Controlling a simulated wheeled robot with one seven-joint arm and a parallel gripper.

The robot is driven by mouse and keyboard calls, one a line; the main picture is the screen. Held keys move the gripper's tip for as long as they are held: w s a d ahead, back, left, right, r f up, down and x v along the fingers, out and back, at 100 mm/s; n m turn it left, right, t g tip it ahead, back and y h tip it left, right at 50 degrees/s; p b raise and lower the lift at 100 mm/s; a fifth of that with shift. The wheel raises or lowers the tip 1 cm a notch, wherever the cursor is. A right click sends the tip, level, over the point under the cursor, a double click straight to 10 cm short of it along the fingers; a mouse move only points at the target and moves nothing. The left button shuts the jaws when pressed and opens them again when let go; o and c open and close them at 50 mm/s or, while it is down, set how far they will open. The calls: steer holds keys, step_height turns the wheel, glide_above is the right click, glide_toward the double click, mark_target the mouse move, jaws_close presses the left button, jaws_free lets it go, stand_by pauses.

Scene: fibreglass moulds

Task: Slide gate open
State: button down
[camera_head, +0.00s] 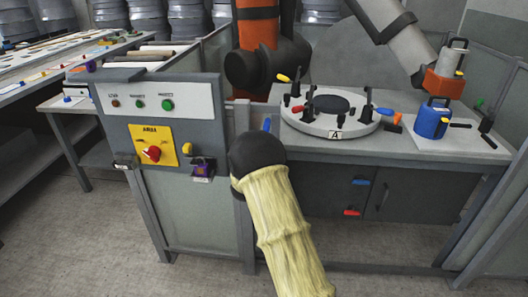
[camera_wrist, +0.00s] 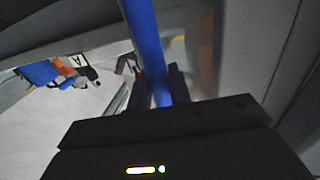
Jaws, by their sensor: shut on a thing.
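A blue upright bar (camera_wrist: 148,40), which looks like the gate's handle, runs between the two dark fingers of my gripper (camera_wrist: 161,85) in the wrist view. My gripper is shut on it. In the head view a short piece of blue (camera_head: 267,124) shows just above the dark round end of my arm, beside a grey post (camera_head: 241,118). My gripper itself is hidden there behind my arm and its pale yellow sleeve. A grey framed fence panel (camera_head: 195,215) stands to the left. I cannot tell where the gate's edges are or how far open it stands.
A control box (camera_head: 158,105) with a yellow plate and red switch (camera_head: 152,153) stands left. A padlock-like yellow and purple piece (camera_head: 202,166) hangs beside it. Behind, a bench (camera_head: 440,148) carries a round fixture (camera_head: 330,122) and a blue container (camera_head: 432,120). An orange robot arm (camera_head: 258,40) rises behind.

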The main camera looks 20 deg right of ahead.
steer(key=shift+r, duration=0.1)
steer(key=c, duration=1.3)
jaws_free()
steer(key=shift+w+d, duration=0.1)
steer(key=shift+c, duration=0.2)
steer(key=v, duration=1.7)
steer(key=shift+s, duration=0.25)
